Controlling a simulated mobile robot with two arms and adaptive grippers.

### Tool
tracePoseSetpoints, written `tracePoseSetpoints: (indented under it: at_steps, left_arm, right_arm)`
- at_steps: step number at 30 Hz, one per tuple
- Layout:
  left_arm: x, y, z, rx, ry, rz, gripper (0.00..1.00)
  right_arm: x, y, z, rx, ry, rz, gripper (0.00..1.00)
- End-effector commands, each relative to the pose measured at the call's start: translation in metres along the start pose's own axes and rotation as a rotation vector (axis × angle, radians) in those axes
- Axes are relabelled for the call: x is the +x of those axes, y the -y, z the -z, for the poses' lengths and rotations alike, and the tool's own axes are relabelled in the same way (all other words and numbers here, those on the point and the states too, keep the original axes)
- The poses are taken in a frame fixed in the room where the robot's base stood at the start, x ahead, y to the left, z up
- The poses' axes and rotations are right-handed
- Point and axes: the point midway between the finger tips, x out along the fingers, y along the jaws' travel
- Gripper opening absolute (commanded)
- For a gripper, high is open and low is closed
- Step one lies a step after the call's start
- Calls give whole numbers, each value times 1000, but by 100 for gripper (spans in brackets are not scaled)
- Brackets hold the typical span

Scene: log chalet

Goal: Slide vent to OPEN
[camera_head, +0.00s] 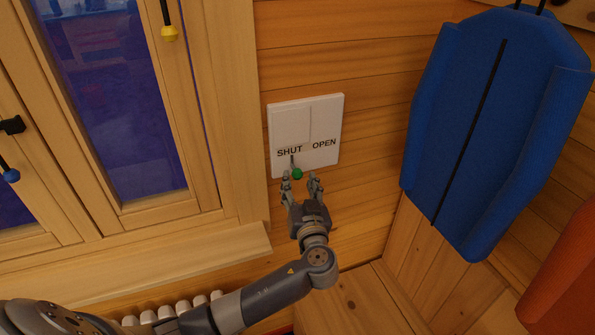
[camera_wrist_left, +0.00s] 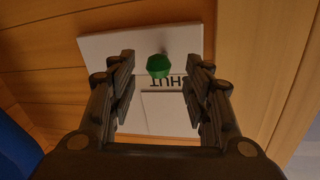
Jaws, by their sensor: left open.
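The vent (camera_head: 324,121) is a white square plate on the log wall, with SHUT lettered on its left and OPEN on its right. A green knob (camera_head: 297,174) on a dark stem sits below the word SHUT. My left gripper (camera_head: 301,177) is open at the lower left of the plate, with its fingers on either side of the knob. In the left wrist view the green knob (camera_wrist_left: 159,66) shows between the two open fingers, apart from both, in front of the white plate (camera_wrist_left: 160,112). My right gripper is not in view.
A window (camera_head: 125,110) with a wooden frame and sill is left of the vent. A blue sled-like object (camera_head: 470,130) hangs at the right, with an orange object (camera_head: 565,275) below it. A wooden bench-like surface (camera_head: 350,305) lies below. The wall around the plate is clear.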

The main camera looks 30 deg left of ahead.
Motion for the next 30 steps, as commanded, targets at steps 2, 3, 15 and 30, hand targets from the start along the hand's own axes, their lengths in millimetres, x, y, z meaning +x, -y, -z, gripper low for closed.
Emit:
tracePoseSetpoints:
  at_steps: [2,3,15,30]
  left_arm:
    - [15,0,1,2,-2,0,46]
    - [22,1,1,2,-2,1,46]
    - [46,-1,-1,1,2,-3,46]
    - [46,-1,-1,1,2,-2,0]
  right_arm:
    - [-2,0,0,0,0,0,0]
    - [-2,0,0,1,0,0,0]
    - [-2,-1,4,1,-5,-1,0]
    - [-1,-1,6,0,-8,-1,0]
